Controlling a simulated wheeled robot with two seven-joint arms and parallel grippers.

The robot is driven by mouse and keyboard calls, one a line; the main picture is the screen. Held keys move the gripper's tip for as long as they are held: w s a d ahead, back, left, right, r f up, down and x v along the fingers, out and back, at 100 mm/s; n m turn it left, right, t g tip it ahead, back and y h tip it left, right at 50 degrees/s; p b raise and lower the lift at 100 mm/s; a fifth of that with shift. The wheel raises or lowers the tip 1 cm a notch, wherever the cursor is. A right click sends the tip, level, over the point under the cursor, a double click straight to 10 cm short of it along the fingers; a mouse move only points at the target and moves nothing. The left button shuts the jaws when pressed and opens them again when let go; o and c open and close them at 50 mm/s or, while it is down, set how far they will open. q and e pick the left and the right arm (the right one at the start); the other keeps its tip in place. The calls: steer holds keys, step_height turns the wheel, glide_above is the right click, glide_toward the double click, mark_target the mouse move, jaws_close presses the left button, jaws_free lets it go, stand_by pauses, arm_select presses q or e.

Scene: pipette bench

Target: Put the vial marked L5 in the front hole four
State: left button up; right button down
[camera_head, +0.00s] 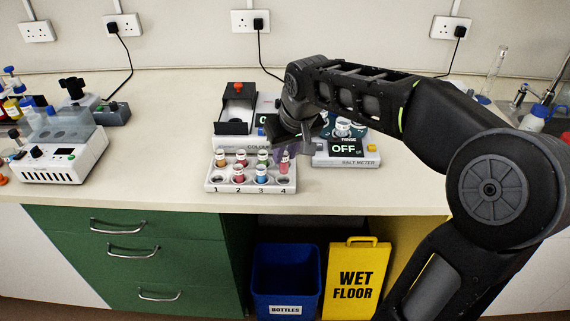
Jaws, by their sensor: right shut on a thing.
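The white vial rack (250,188) stands near the front edge of the bench, with the numbers 1 to 4 along its front. My right gripper (286,148) is shut on a pink vial (284,166), held upright over the right end of the rack, around front hole four. I cannot tell whether the vial's base is in the hole. Its marking is too small to read. Front hole one (223,179) looks empty. A red vial (239,174) is in front hole two and a blue vial (262,173) in front hole three. My left gripper is not in view.
Several vials, one orange (221,160), stand in the rack's back row. A colour meter and a salt meter (345,160) stand close behind and right of the rack. A white machine (60,165) is at the left. The bench between it and the rack is clear.

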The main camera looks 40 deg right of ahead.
mark_target(286, 159)
steer(key=shift+f, duration=1.85)
steer(key=shift+f+b, duration=0.3)
steer(key=shift+f, duration=0.05)
steer(key=c, duration=1.3)
jaws_free()
steer(key=shift+o, duration=0.2)
steer(key=shift+r+p, duration=0.55)
steer(key=shift+r, duration=0.05)
steer(key=b+v, duration=0.1)
steer(key=v, duration=1)
steer(key=shift+r, duration=0.3)
